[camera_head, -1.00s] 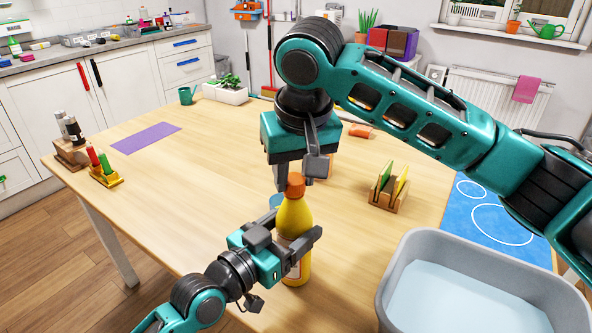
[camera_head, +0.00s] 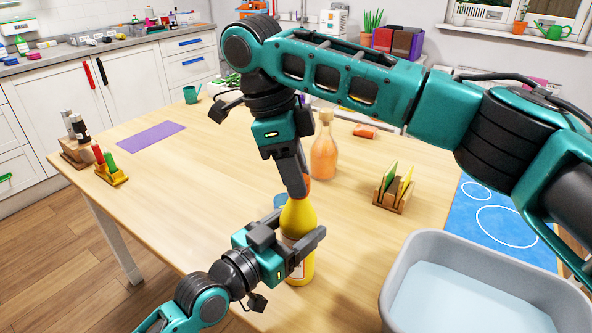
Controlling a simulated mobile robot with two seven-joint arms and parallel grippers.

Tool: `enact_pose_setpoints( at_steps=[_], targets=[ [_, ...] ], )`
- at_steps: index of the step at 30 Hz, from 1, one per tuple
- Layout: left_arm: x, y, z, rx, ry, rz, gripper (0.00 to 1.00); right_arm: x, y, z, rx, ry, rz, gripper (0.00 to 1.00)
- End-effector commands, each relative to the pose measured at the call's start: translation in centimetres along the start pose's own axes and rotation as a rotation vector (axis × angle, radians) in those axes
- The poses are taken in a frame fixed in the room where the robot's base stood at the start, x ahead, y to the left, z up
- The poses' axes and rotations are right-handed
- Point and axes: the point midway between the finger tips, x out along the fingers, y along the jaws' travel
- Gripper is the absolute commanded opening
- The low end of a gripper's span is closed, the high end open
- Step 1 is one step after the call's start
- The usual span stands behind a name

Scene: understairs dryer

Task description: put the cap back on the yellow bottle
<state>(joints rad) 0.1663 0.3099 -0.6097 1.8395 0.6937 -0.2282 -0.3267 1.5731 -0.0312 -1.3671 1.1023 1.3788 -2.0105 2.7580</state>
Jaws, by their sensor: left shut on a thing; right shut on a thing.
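The yellow bottle (camera_head: 298,217) stands upright near the table's front edge. My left gripper (camera_head: 304,248) is shut around its body, with a finger showing on the right side. The orange cap (camera_head: 306,183) is at the top of the bottle's neck, mostly hidden behind the fingers of my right gripper (camera_head: 299,184). My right gripper comes down from above and is shut on the cap. Whether the cap is seated or threaded on the neck cannot be told.
An orange stoppered bottle (camera_head: 324,158) stands just behind. A blue item (camera_head: 280,201) is partly hidden behind the yellow bottle. A wooden rack (camera_head: 394,192) stands to the right, and a grey water basin (camera_head: 400,262) at front right. The table's left part is mostly clear.

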Motion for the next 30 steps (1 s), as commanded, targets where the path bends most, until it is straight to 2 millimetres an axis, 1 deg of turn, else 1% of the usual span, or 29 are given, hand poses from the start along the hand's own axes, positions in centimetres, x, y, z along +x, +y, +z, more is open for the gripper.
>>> enact_pose_setpoints(
  at_steps=[1, 3, 6, 15, 16, 24, 30],
  targets=[
    [-0.01, -0.02, 0.08, -0.001, -0.002, 0.000, 0.00, -0.05, -0.06, 0.00, 0.074, 0.000, 0.020, 0.09],
    [-0.01, -0.02, 0.08, -0.001, -0.002, 0.000, 0.00, -0.04, -0.08, 0.01, 0.153, 0.000, 0.042, 0.09],
    [-0.01, -0.02, 0.08, -0.001, -0.002, 0.000, 0.00, -0.03, -0.08, 0.03, 0.217, 0.000, 0.060, 0.09],
    [-0.01, -0.01, 0.08, -0.001, -0.002, 0.000, 0.00, -0.03, -0.07, 0.04, 0.232, 0.000, 0.063, 0.09],
    [-0.01, -0.01, 0.08, -0.001, -0.002, 0.000, 0.00, -0.03, -0.07, 0.04, 0.231, 0.000, 0.063, 0.37],
    [-0.01, -0.01, 0.08, -0.001, -0.002, 0.000, 0.00, 0.00, -0.09, 0.02, 0.230, 0.000, 0.063, 0.62],
    [-0.01, 0.00, 0.08, -0.001, -0.002, 0.000, 0.00, -0.03, -0.10, 0.00, 0.230, 0.000, 0.062, 0.62]
  ],
)
